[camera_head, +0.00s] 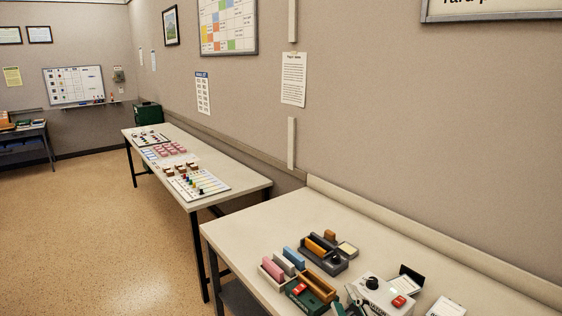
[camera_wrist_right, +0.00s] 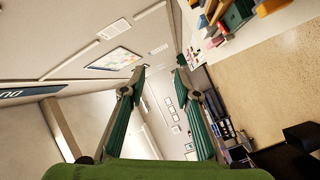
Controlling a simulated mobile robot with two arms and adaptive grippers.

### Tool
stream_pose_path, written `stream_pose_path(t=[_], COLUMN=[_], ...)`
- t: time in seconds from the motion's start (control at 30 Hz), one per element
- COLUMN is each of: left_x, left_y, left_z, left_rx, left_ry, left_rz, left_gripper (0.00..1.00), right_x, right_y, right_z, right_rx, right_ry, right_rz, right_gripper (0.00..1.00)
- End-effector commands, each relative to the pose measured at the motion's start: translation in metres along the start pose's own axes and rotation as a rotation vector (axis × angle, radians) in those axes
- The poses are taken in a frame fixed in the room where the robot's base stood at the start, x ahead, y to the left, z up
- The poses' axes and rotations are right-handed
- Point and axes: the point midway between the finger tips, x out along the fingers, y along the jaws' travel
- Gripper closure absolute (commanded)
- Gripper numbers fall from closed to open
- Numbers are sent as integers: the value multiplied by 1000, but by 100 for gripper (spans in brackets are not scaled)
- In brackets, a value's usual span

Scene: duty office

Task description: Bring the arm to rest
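My right gripper (camera_wrist_right: 160,74) is open in the right wrist view. Its two green-padded fingers stand apart with nothing between them, and the wall and room show through the gap. In the head view, what appear to be its fingertips (camera_head: 353,309) just enter at the bottom edge, in front of the near table (camera_head: 257,233). The rest of the right arm is out of the head view. My left gripper is not in view.
The near table holds a grey-black tray (camera_head: 325,262), a white device (camera_head: 378,296), a green box (camera_head: 310,294) and coloured blocks. A farther table (camera_head: 236,186) carries pink items and a coloured board. Open floor (camera_head: 80,220) lies left.

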Motion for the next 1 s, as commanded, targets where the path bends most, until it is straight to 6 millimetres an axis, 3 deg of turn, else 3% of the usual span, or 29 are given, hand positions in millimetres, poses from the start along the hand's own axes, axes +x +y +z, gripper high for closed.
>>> stream_pose_path(t=[0.03, 0.1, 0.23, 0.4, 0.67, 0.7, 1.0], left_x=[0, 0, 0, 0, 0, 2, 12], left_y=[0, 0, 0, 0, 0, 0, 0], left_z=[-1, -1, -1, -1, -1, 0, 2], left_rx=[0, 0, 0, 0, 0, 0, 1], left_ry=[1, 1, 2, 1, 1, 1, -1], left_rz=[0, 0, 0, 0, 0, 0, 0], left_gripper=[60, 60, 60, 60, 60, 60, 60], right_x=[-16, -43, -102, -173, -267, -273, -250], right_y=[-23, -53, -106, -151, -191, -199, -280], right_z=[30, 66, 112, 138, 147, 150, 198], right_rx=[117, 265, 493, 680, 855, 868, 851], right_ry=[-114, -266, -523, -773, -1064, -1092, -1109], right_rz=[-74, -168, -320, -458, -608, -621, -640], right_gripper=[71, 71, 71, 71, 71, 71, 71])
